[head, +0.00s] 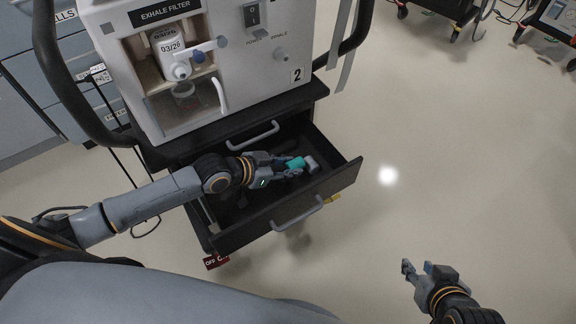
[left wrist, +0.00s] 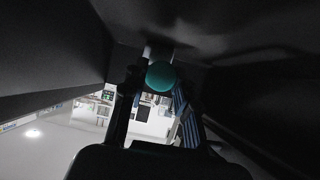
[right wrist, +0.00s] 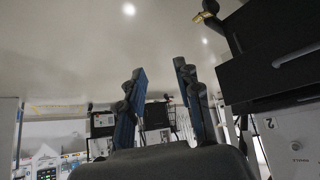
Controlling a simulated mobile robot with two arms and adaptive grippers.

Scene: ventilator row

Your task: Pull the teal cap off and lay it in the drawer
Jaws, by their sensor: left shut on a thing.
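The teal cap (head: 295,163) is between the fingertips of my left gripper (head: 286,166), inside the open drawer (head: 336,182). In the left wrist view the cap (left wrist: 161,75) shows as a round teal end between the fingers. A small pale grey piece (head: 311,164) is right beside the cap; I cannot tell whether they are joined. Whether the cap touches the drawer floor is hidden. My right gripper (head: 417,270) is away from the cart over the open floor, with its fingers apart and empty in the right wrist view (right wrist: 160,85).
The ventilator (head: 215,70) marked 2 stands above the drawer, with an exhale filter bottle (head: 170,55) in its recess. The drawer's walls surround my left gripper. A blue-grey drawer cabinet (head: 62,68) stands at left.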

